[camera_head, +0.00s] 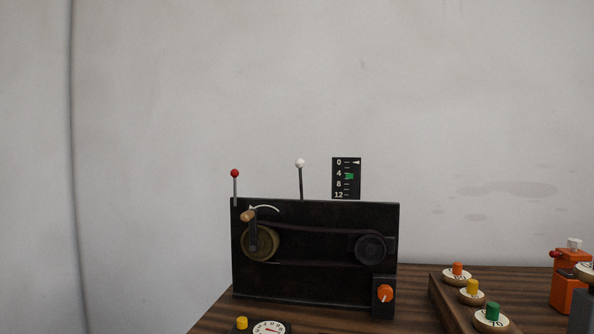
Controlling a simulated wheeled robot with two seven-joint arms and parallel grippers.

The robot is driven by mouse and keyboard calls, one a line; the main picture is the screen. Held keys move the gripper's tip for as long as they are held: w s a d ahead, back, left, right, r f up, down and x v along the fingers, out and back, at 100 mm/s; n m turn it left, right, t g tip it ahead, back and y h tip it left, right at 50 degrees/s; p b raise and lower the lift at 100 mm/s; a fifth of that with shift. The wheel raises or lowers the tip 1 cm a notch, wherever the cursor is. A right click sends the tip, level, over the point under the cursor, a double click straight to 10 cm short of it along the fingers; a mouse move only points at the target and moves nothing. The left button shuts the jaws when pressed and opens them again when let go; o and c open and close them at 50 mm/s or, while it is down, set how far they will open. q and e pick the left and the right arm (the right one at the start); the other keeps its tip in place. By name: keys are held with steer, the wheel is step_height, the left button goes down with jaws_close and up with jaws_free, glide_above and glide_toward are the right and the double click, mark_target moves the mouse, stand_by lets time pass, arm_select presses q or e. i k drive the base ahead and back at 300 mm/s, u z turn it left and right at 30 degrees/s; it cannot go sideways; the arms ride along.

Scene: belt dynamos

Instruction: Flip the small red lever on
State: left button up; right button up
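The small red lever (235,186) stands on the top left corner of a black belt dynamo box (320,280). It is a thin grey rod with a red ball on top, and it looks about upright. A taller rod with a white ball (300,178) rises to its right from the same top edge. The box front carries a crank with a wooden knob (248,215), a brass-coloured wheel (260,244), a belt, a dark pulley (371,248) and an orange knob (385,292). Neither of my grippers shows in the head view.
A black scale (346,178) marked 0 to 12 stands behind the box. A dial (271,328) and yellow knob (241,323) are at the front. Orange, yellow and green knobs sit on a wooden block at right, beside an orange device (570,280). Space above the box is free.

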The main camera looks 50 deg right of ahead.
mark_target(234, 173)
steer(key=i, duration=1.4)
steer(key=z, duration=2.6)
